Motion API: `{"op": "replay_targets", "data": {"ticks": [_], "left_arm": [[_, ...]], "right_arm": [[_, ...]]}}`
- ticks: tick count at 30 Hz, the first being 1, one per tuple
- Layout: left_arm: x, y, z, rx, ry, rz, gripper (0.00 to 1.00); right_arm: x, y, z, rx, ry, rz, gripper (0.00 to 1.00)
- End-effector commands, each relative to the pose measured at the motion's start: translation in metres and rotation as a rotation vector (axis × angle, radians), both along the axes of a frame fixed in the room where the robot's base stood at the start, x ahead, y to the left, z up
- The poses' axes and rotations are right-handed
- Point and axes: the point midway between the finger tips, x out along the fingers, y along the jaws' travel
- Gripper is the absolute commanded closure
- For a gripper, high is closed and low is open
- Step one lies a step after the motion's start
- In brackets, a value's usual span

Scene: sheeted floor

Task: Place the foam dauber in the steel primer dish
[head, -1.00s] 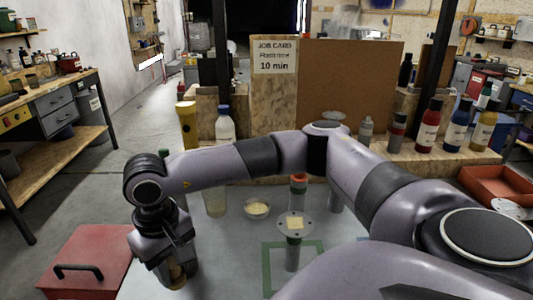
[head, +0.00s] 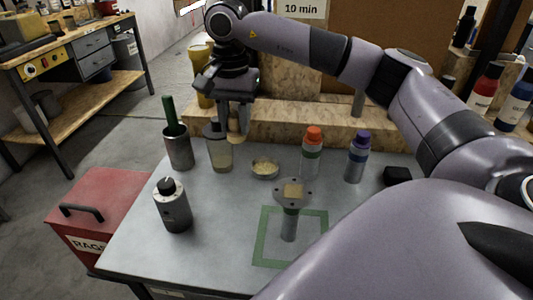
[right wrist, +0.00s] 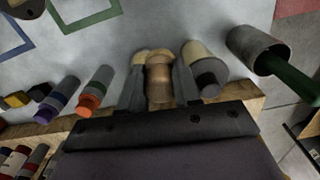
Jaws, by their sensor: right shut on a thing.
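My right gripper (head: 236,128) is shut on the foam dauber (head: 234,133), a tan, wooden-looking piece hanging point-down above the table's far side. In the right wrist view the dauber (right wrist: 159,82) sits between the two dark fingers of my gripper (right wrist: 160,88). The steel primer dish (head: 265,168), small, round and with cream contents, stands on the table just right of and below the dauber in the head view. In the right wrist view a cream patch beside the left finger may be the dish, mostly hidden. My left gripper is not in view.
A flanged post (head: 290,215) stands in a green outline.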

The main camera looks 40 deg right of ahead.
Motion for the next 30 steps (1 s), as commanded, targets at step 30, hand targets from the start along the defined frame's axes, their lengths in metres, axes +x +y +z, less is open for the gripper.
{"op": "replay_targets", "data": {"ticks": [30], "left_arm": [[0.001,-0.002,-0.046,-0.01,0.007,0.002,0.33]], "right_arm": [[-0.003,-0.082,-0.058,-0.004,0.007,-0.705,0.96]]}}
